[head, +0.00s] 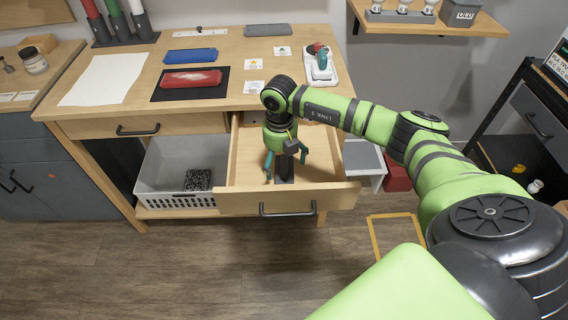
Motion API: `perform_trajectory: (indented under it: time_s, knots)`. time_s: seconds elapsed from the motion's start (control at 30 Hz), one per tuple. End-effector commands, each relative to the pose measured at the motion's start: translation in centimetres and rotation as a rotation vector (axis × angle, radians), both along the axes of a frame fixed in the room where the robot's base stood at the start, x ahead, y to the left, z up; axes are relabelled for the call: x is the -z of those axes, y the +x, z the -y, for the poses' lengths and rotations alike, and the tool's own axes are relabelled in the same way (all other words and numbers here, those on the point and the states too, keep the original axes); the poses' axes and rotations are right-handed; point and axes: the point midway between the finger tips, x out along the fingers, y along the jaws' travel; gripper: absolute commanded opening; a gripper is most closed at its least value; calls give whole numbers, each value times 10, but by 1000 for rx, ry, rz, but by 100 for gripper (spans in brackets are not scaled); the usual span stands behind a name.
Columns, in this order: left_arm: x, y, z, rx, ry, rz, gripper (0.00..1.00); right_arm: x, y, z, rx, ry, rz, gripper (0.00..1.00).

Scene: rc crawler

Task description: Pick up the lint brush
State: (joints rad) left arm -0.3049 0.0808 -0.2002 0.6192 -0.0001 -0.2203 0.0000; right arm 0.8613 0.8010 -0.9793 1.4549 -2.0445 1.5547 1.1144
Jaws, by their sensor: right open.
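My right gripper (286,167) is open and points down into the pulled-out wooden drawer (240,165) of the workbench. Its teal fingers are spread on either side of a dark, narrow object (284,170) near the drawer's front. This object may be the lint brush, but it is small and partly hidden by the gripper, so I cannot tell for sure. I cannot tell whether the fingers touch it. My left gripper is not in view.
The drawer front (225,203) and side walls surround the gripper. A white basket (160,205) with a speckled black item (197,180) stands left below.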

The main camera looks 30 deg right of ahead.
Motion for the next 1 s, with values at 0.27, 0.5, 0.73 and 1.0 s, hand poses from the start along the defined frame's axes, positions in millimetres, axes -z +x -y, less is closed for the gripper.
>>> perform_trajectory:
  time_s: [0.27, 0.5, 0.73, 1.0]
  knots:
    - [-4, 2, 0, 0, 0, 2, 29, 24, 0, -1, -2, 1, 0, 100]
    - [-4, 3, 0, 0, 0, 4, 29, 24, 0, -1, -2, 2, 0, 72]
    - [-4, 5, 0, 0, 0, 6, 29, 24, 0, -1, -2, 2, -1, 41]
    - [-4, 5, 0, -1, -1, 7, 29, 23, 0, -1, -2, 1, -2, 41]
